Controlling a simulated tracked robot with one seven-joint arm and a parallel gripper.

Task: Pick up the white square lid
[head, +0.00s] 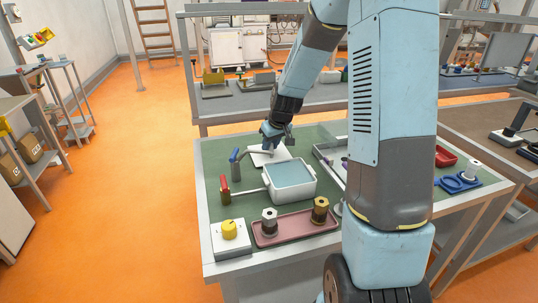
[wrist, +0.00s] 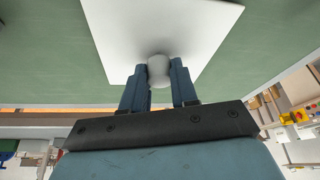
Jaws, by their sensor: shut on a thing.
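The white square lid (head: 264,158) is at the far part of the green table top, behind the white box, in the head view. In the wrist view the lid (wrist: 125,38) fills the upper middle, with a round grey knob (wrist: 159,70) at its centre. My gripper (wrist: 160,84) has its two blue fingers on either side of the knob, shut on it. In the head view my gripper (head: 270,143) is over the lid and partly hides it. I cannot tell whether the lid rests on the table or is slightly raised.
A white box (head: 290,194) filled with blue stands in front of the lid. A tap with a blue handle (head: 236,156) and a red-handled valve (head: 225,190) are left of it. A pink tray (head: 290,229) with two screw pieces and a yellow knob unit (head: 230,237) stand in front.

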